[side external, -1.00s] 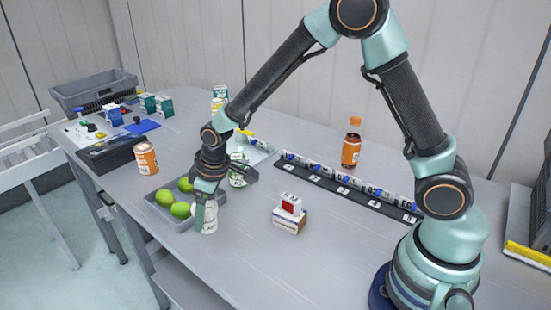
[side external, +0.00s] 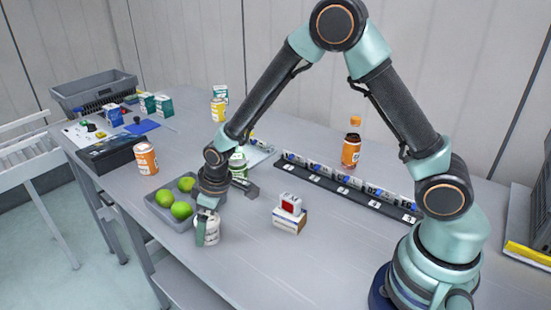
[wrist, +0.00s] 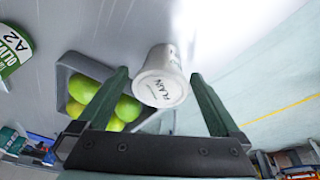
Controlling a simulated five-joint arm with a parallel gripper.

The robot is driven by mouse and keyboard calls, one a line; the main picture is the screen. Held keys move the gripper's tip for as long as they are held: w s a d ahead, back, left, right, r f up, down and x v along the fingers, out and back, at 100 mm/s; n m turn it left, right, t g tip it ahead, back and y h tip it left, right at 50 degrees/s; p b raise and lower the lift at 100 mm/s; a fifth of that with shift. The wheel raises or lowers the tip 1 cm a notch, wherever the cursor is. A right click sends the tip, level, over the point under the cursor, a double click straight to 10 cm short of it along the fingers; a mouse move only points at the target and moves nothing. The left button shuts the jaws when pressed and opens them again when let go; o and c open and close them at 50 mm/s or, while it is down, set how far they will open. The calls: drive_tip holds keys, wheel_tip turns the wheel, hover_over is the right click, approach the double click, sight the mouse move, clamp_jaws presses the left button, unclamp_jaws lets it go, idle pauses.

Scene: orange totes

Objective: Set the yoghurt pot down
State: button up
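The yoghurt pot (side external: 212,232), a white pot with print on it, is at the front edge side of the table, beside the right end of the lime tray. In the wrist view its pale end, marked "PLAIN" (wrist: 160,88), faces the camera. My gripper (side external: 223,207) is low over the pot. In the wrist view the two green fingers of my gripper (wrist: 160,82) are spread, with a gap on each side of the pot. One finger hides part of the pot in the side view. The pot's contact with the table is hard to judge.
The grey tray (side external: 157,212) with green limes (side external: 181,210) lies just left of the pot. A small box stack (side external: 289,222) stands to the right. A green-labelled can (side external: 238,163) is behind my gripper. The front right table is clear.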

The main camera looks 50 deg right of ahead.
drive_tip(key=a+v, duration=0.1)
drive_tip(key=v, duration=1.1)
drive_tip(key=s+d+r+m+t, duration=0.2)
drive_tip(key=s+d+r+m, duration=0.3)
drive_tip(key=s+d+r, duration=0.5)
drive_tip(key=shift+s+d+r+m+t+h, duration=0.35)
drive_tip(key=shift+s+d, duration=0.7)
drive_tip(key=shift+s, duration=0.65)
drive_tip(key=shift+r, duration=0.1)
